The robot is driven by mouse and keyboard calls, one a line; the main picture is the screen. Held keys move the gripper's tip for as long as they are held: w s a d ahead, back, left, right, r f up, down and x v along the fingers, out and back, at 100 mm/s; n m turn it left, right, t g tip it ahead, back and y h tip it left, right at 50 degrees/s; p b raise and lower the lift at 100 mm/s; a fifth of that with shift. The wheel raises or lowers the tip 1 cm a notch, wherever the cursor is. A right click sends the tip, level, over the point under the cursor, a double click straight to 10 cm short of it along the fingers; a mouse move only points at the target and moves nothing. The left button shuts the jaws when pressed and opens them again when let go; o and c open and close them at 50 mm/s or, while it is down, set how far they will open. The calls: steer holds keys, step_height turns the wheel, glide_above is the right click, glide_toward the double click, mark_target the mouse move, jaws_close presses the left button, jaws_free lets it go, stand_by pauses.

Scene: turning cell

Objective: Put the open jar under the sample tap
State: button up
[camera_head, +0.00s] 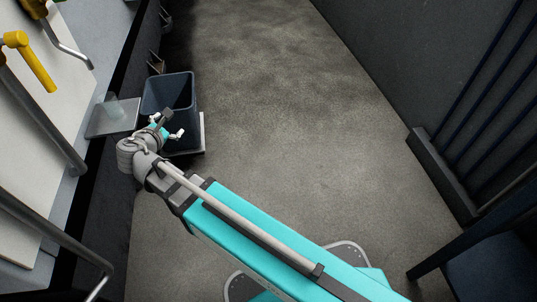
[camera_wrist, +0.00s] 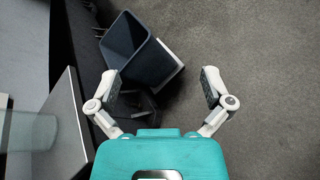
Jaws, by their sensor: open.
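A clear, pale jar (camera_head: 111,106) stands upright on a small grey shelf (camera_head: 97,131) at the left. It also shows, blurred, at the left edge of the wrist view (camera_wrist: 30,130); its open mouth is not clear. My gripper (camera_head: 172,124) is open and empty, to the right of the jar and apart from it.
A dark blue bin (camera_head: 157,93) stands on the floor beyond my gripper, on a pale base. A yellow lever (camera_head: 36,67) and steel rails (camera_head: 45,122) line the machine at left. A chair (camera_head: 489,262) is at lower right. The middle floor is clear.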

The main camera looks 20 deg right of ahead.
steer(key=s+d+f+m+g, duration=0.1)
steer(key=d+f+m+g, duration=0.4)
steer(key=d, duration=0.4)
steer(key=s+d+f+m+g, duration=0.1)
steer(key=d+f+m+g, duration=0.2)
steer(key=d+m, duration=0.5)
steer(key=s+d+f+m+g+y, duration=0.2)
steer(key=s+d+m+y, duration=0.1)
steer(key=s+d+m, duration=0.1)
steer(key=s+d+f+m+g+y, duration=0.2)
steer(key=s+d+m, duration=0.2)
steer(key=d+m, duration=0.3)
steer(key=shift+d+g+y, duration=0.25)
steer(key=shift+g+y, duration=0.05)
steer(key=shift+y, duration=0.1)
